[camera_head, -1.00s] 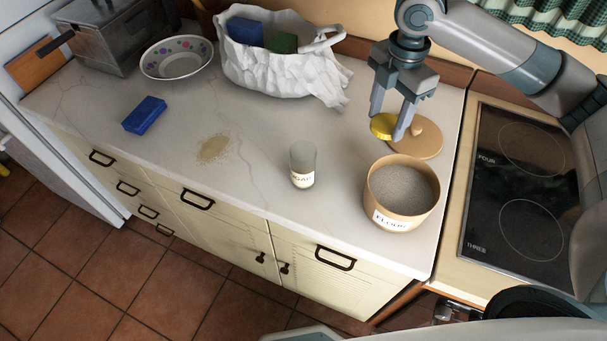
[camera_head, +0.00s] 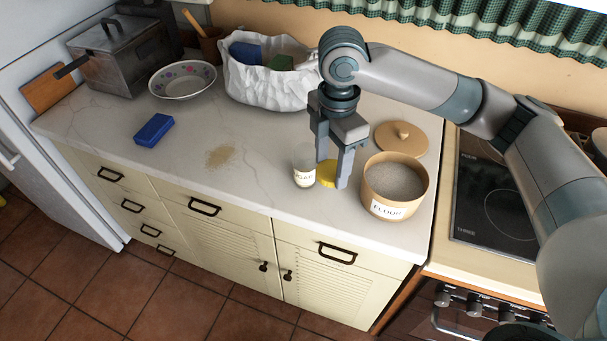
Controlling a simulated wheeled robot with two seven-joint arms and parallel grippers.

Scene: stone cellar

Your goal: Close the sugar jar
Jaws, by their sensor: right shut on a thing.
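The sugar jar (camera_head: 304,168) is a small clear glass jar with a white label, standing upright near the counter's front edge. No lid is on it in the earlier picture; its top is now partly close behind my gripper. A yellow lid (camera_head: 327,174) is between the fingers of my right gripper (camera_head: 333,177), which is shut on it. The gripper points down just right of the sugar jar, between it and the flour pot. I cannot tell whether the lid touches the counter or the jar. My left gripper is not in view.
The open flour pot (camera_head: 386,207) stands right of my gripper, its round wooden lid (camera_head: 402,139) behind it. A white bag (camera_head: 265,88), a patterned bowl (camera_head: 183,80), a blue sponge (camera_head: 154,130) and spilled powder (camera_head: 220,156) are on the counter. The stove (camera_head: 495,205) is at right.

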